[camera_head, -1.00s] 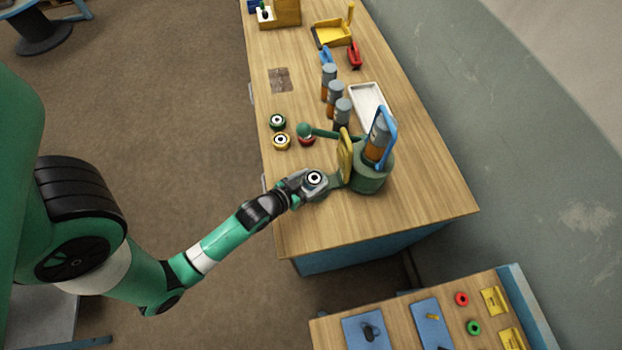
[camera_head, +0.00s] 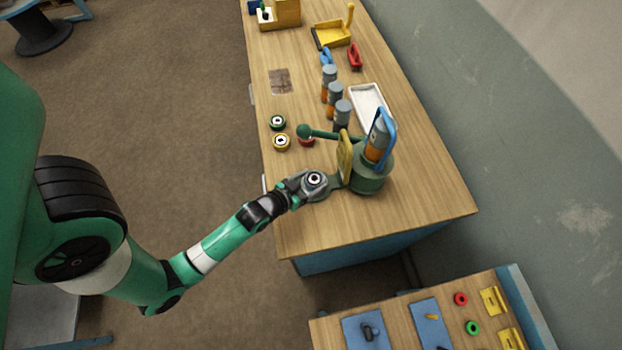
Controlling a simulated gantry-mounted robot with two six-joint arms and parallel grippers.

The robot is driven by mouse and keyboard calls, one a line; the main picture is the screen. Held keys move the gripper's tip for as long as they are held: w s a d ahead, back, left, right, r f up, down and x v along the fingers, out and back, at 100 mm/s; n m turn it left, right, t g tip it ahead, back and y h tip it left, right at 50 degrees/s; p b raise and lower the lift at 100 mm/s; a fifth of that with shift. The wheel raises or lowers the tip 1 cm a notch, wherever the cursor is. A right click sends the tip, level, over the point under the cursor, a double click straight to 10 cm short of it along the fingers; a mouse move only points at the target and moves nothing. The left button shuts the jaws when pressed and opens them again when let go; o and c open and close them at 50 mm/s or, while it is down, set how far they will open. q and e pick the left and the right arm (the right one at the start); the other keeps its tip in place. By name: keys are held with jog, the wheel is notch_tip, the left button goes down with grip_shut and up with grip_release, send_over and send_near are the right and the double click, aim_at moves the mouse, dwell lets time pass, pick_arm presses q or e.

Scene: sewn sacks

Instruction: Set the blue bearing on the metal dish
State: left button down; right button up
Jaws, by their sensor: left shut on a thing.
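My left arm reaches over the near part of the long wooden bench. My left gripper (camera_head: 338,183) is beside a dark green cylindrical stand with a lever (camera_head: 368,184). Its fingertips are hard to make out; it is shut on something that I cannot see. The metal dish appears to be the pale silver tray (camera_head: 374,101), farther along the bench near its wall-side edge. No blue bearing can be made out. My right gripper is out of view.
Orange and grey bottles (camera_head: 335,95) stand in a row left of the tray. Another bottle (camera_head: 376,142) and a blue loop rise at the stand. A yellow dustpan (camera_head: 333,33) and red tool (camera_head: 354,56) lie farther back. The bench's near right end is clear.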

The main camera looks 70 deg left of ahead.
aim_at(307, 185)
pick_arm(q)
jog(key=shift+f+b, duration=0.5)
jog(key=shift+f, duration=0.05)
jog(key=shift+c, duration=0.9)
grip_release()
jog(key=p+v, duration=0.2)
jog(key=v, duration=0.1)
jog(key=shift+p+v, duration=0.6)
jog(key=shift+v, duration=0.5)
jog(key=shift+p+v, duration=0.5)
jog(key=shift+v, duration=1.1)
jog(key=v, duration=0.2)
jog(key=shift+s+d, duration=0.1)
jog(key=shift+s, duration=0.2)
jog(key=shift+r, duration=0.1)
